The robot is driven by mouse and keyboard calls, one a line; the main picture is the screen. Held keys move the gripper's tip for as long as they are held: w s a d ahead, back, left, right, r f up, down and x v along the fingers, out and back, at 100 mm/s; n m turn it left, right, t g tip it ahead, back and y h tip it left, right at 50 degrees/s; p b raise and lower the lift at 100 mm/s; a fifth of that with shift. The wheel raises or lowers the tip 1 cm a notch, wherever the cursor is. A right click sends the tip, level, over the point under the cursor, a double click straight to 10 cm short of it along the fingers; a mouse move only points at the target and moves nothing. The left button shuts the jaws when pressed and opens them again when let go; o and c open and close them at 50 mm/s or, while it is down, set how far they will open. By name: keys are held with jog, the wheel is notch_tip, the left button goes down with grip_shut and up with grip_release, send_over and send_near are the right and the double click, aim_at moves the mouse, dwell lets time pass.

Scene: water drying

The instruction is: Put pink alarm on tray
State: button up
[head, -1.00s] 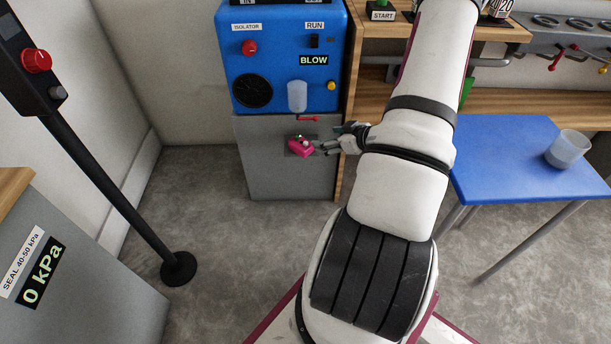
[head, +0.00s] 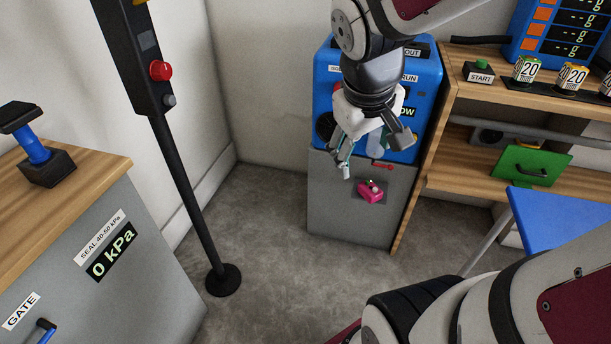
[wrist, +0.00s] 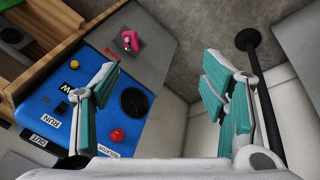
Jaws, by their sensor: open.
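The pink alarm (head: 370,191) is a small bright pink block with a green and pale top. It rests on a small dark tray-like plate (head: 383,201) at the front of the grey cabinet, below the blue machine. The alarm also shows in the wrist view (wrist: 130,41), with the grey plate (wrist: 139,53) around it. My gripper (head: 373,153) is open and empty, above the alarm and apart from it, in front of the blue machine. In the wrist view my gripper (wrist: 162,78) shows its two teal-padded fingers wide apart with nothing between them.
The blue machine (head: 325,85) stands on the grey cabinet (head: 335,215). A small red lever (head: 382,166) sits just above the alarm. A black post (head: 190,190) stands at the left, wooden shelves (head: 475,120) and a blue table (head: 560,225) at the right. Floor between is clear.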

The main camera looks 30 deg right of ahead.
jog(key=s+a+r+n+g+y, duration=0.1)
jog(key=s+a+r+g+y, duration=0.1)
jog(key=s+a, duration=1.2)
jog(key=shift+s+r+y, duration=0.15)
jog(key=shift+s+y, duration=0.55)
jog(key=shift+s, duration=0.35)
notch_tip(320, 180, up, 31)
jog(key=t+p, duration=0.3)
jog(key=p, duration=2.6)
jog(key=shift+d+t, duration=0.35)
jog(key=shift+t, duration=0.05)
